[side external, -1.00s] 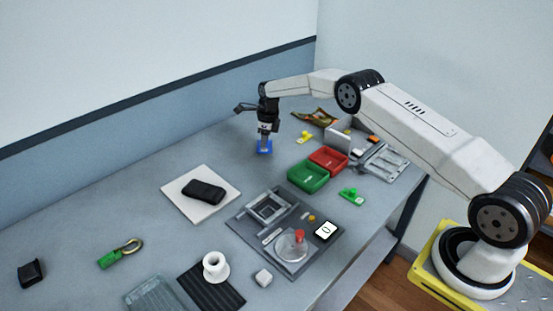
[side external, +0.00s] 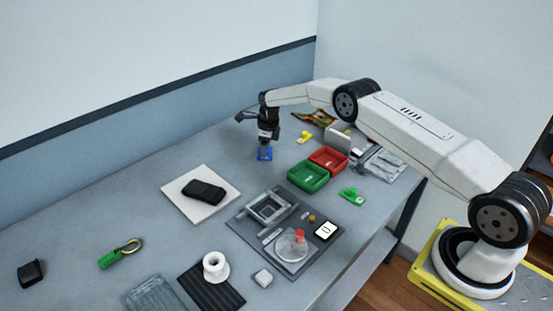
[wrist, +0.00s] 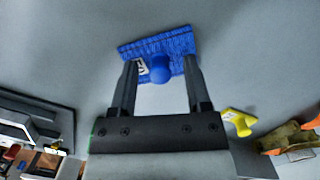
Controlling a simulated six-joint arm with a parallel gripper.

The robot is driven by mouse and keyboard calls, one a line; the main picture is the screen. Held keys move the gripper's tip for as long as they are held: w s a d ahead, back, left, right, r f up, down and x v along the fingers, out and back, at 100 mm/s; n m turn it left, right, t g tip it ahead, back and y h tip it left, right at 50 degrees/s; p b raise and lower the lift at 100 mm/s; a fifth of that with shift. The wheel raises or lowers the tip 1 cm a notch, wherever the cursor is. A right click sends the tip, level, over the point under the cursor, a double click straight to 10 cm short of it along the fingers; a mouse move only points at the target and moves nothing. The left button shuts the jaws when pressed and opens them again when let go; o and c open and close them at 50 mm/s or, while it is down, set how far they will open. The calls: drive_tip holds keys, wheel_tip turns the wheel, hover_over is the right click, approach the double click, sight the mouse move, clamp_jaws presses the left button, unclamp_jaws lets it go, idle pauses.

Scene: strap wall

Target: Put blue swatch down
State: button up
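The blue swatch (side external: 264,154) lies on the grey table towards the back, left of the green bin. In the wrist view the swatch (wrist: 182,44) is a textured blue rectangle with a round blue knob and a small white label. My gripper (side external: 267,142) is right above it, pointing down. In the wrist view the fingers of my gripper (wrist: 160,72) stand apart on either side of the knob, with a gap visible on both sides. The swatch appears flat on the table; its underside is hidden.
A green bin (side external: 308,175) and a red bin (side external: 328,160) stand to the right. A yellow clip-like piece (side external: 305,137) lies nearby, also in the wrist view (wrist: 239,122). A white pad (side external: 182,205) with a black item (side external: 204,191) is in front. Table around the swatch is clear.

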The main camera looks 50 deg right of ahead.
sight(269, 155)
drive_tip(key=shift+r, duration=0.2)
wheel_tip(269, 155, up, 12)
drive_tip(key=s, duration=0.1)
drive_tip(key=shift+d, duration=0.45)
drive_tip(key=shift+s+a, duration=0.1)
idle(0.7)
drive_tip(key=s+a+r+n, duration=0.2)
drive_tip(key=s+a+n, duration=0.2)
drive_tip(key=s+n, duration=0.35)
drive_tip(key=s+a+r+n, duration=0.2)
drive_tip(key=s+a+n, duration=0.2)
drive_tip(key=s+n, duration=0.35)
drive_tip(key=s+a+n, duration=0.2)
drive_tip(key=s+n, duration=0.5)
drive_tip(key=s, duration=0.2)
drive_tip(key=s+a+f+n+t, duration=0.1)
drive_tip(key=s+a+n, duration=0.1)
drive_tip(key=s+n, duration=0.5)
drive_tip(key=s, duration=0.3)
drive_tip(key=shift+s+a+f+h, duration=0.15)
drive_tip(key=shift+s+h, duration=0.1)
drive_tip(key=shift+h, duration=0.15)
